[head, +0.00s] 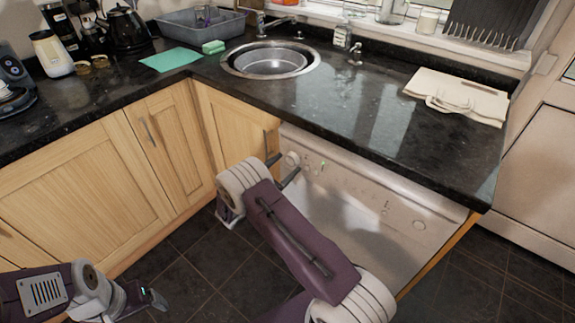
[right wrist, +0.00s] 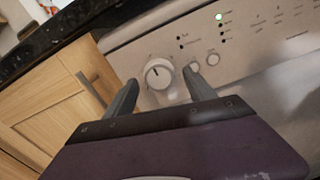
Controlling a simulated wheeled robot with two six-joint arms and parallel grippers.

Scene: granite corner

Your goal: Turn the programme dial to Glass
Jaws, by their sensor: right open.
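The programme dial (right wrist: 158,74) is a round pale knob on the white front panel of the dishwasher (head: 345,205), near the panel's left end. The marks around it are too small to read, so its setting cannot be told. My right gripper (head: 288,163) is in front of that end of the panel. In the right wrist view its two dark fingers (right wrist: 163,76) are apart, one on each side of the dial, with nothing held. Whether they touch the dial cannot be told. My left gripper (head: 154,299) is low at the left, over the floor, away from the dishwasher.
A dark granite worktop (head: 400,135) overhangs the panel. A small round button (right wrist: 213,58) and a lit green indicator (right wrist: 219,17) are right of the dial. Wooden cupboards (head: 85,180) with bar handles stand at the left. The dark tiled floor (head: 195,260) is clear.

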